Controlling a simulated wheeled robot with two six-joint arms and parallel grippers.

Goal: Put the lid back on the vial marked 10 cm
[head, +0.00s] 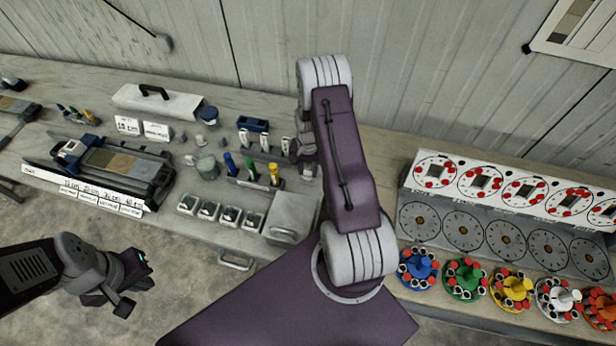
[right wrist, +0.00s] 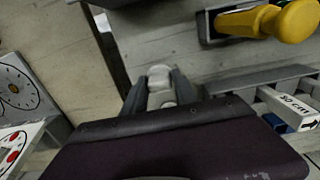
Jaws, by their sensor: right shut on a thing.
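My right gripper (right wrist: 161,92) is shut on a small whitish piece (right wrist: 159,77), held between its two fingertips; it looks like a lid, but I cannot be sure. In the head view this gripper is mostly hidden behind my arm, near the right end of the white-labelled vials (head: 265,143). A vial marked 50 cm (right wrist: 288,106) lies at the right of the right wrist view. I cannot read a 10 cm mark on any vial. My left gripper (head: 137,283) is open and empty, in front of the bench at lower left.
A rack of blue, green and yellow-handled tools (head: 252,172) stands close to the right gripper. Several small trays (head: 229,216) sit in front. A dial panel (head: 463,232) with coloured carousels (head: 465,280) fills the right. A core tray (head: 110,162) is at left.

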